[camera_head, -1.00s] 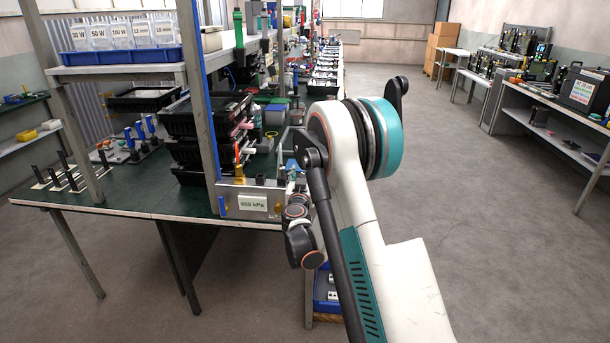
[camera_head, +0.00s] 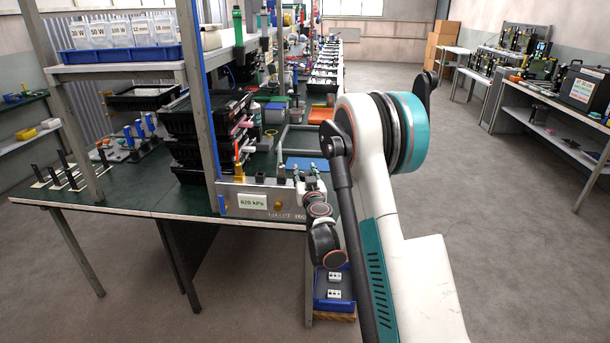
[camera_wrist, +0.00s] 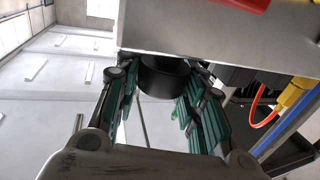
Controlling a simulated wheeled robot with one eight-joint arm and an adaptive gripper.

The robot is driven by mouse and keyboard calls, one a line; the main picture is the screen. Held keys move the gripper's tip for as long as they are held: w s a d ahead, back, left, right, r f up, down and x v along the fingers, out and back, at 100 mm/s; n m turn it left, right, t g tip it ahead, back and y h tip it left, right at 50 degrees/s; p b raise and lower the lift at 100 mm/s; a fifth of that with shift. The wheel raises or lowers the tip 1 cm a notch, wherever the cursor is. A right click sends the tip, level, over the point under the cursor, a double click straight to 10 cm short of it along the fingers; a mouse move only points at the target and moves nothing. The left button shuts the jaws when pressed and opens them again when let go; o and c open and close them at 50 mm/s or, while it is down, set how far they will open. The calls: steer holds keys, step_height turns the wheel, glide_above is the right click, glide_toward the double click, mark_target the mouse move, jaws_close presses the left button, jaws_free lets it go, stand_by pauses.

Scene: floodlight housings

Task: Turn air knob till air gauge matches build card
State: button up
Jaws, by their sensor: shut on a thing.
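The black round air knob (camera_wrist: 164,80) sits below the grey panel (camera_wrist: 215,35) in the wrist view. My gripper (camera_wrist: 162,92) has its green-padded fingers on either side of the knob and is shut on it. In the head view my gripper (camera_head: 313,172) is at the right end of the metal panel (camera_head: 225,197) on the bench corner; the knob is hidden there. A white readout (camera_head: 252,202) on the panel's front shows about 620 kPa; its last digit is blurred. Small marking right of it is too blurred to read. I cannot identify the build card.
A yellow fitting (camera_wrist: 296,92) with an orange hose is right of my gripper. A blue upright post (camera_head: 200,95) and black stacked trays (camera_head: 185,152) stand left of it. A blue bin (camera_head: 334,303) with white parts is below. The floor at right is clear.

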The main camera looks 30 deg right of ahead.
steer(key=n+y, duration=0.1)
steer(key=y, duration=0.1)
steer(key=n+t+y, duration=0.1)
steer(key=n+y, duration=0.1)
steer(key=y, duration=0.1)
steer(key=shift+d+n, duration=0.15)
steer(key=shift+n, duration=0.15)
steer(key=shift+n+g+y, duration=0.3)
steer(key=shift+n+y, duration=1.3)
steer(key=shift+y, duration=1.1)
steer(key=o, duration=1.1)
steer(key=v, duration=1.2)
